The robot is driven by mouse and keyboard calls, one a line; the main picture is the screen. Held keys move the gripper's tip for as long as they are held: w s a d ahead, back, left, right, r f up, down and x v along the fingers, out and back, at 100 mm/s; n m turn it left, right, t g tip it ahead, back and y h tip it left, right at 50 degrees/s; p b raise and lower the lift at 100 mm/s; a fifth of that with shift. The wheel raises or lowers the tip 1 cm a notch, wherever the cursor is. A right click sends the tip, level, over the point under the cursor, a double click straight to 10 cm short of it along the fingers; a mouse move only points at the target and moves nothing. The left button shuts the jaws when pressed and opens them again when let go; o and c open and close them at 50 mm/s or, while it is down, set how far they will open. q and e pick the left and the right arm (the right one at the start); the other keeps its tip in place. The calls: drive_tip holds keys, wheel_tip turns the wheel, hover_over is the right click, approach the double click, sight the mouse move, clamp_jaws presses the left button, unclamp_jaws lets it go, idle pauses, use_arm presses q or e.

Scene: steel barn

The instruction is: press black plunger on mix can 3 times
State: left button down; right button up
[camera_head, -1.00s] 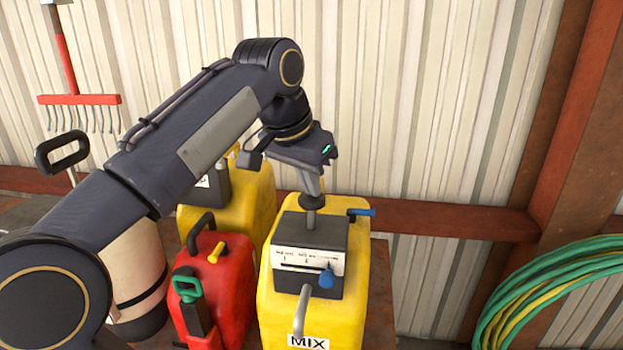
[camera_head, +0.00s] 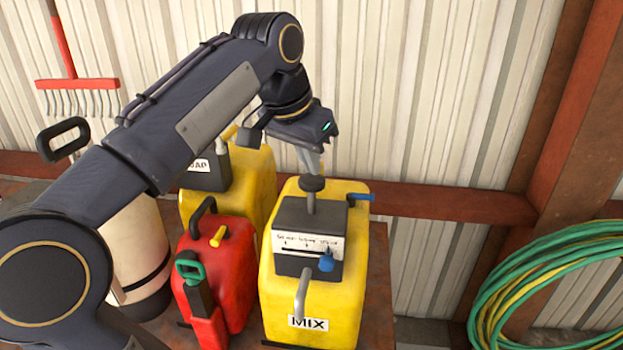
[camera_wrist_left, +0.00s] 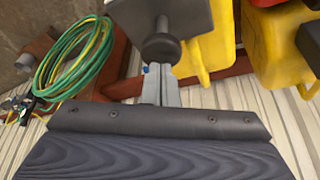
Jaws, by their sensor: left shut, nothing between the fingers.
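The yellow can labelled MIX (camera_head: 345,290) stands upright on a rusty bench, with a dark grey pump box on top. A black plunger (camera_head: 311,184) with a round knob rises on a grey rod from that box. My left gripper (camera_head: 312,170) is shut and empty, its fingertips just above and behind the knob. In the left wrist view the shut fingers (camera_wrist_left: 161,92) point at the plunger knob (camera_wrist_left: 161,48), which hides part of their tips. I cannot tell whether they touch. My right gripper is not in view.
A red can (camera_head: 227,275) stands left of the MIX can, with another yellow can (camera_head: 255,185) behind it. A cream tank (camera_head: 138,245) stands further left. A green and yellow hose coil (camera_head: 490,310) hangs at right. A corrugated wall closes off the back.

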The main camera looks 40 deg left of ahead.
sight(308, 181)
use_arm(q)
drive_tip(key=shift+f+b, duration=1.95)
drive_tip(key=shift+f, duration=0.75)
drive_tip(key=shift+r, duration=0.2)
wheel_tip(308, 181, up, 3)
drive_tip(key=p, duration=0.3)
drive_tip(key=shift+r+p, duration=1.1)
drive_tip(key=shift+r, duration=0.2)
drive_tip(key=shift+f, duration=0.1)
